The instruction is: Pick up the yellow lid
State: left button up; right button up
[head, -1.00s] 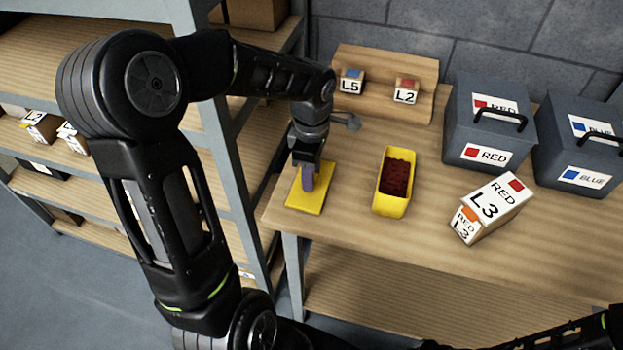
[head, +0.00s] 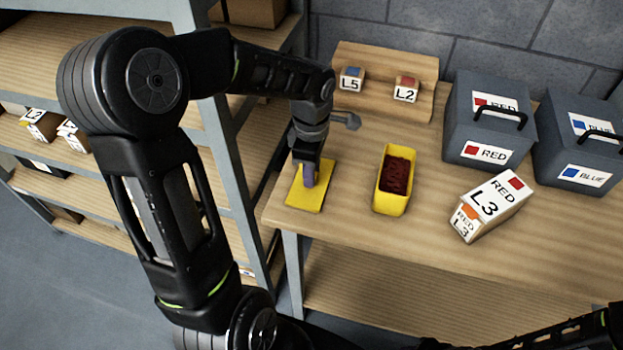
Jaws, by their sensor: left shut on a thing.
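The yellow lid (head: 309,199) lies flat on the left end of the wooden table in the head view. It is a thin yellow plate with a bluish-purple handle (head: 309,181) standing up from its middle. My left gripper (head: 308,172) points down over the lid and is shut on the handle. Its fingers hide part of the handle. I cannot tell whether the lid touches the table all round. Of my right arm only a dark part shows at the lower right; its gripper is out of view.
Right of the lid stands an open yellow bin (head: 392,203) with dark red pieces. Further right are a white L3 box (head: 488,207), a grey RED case (head: 484,128) and a grey BLUE case (head: 580,150). A wooden stand (head: 381,64) holds L5 and L2 blocks. Shelving (head: 225,135) rises at left.

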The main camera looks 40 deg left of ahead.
pick_arm(q)
grip_shut()
notch_tip(320, 180, up, 10)
jog(key=b, duration=0.1)
pick_arm(e)
jog(key=shift+f, duration=0.5)
dwell(0.5)
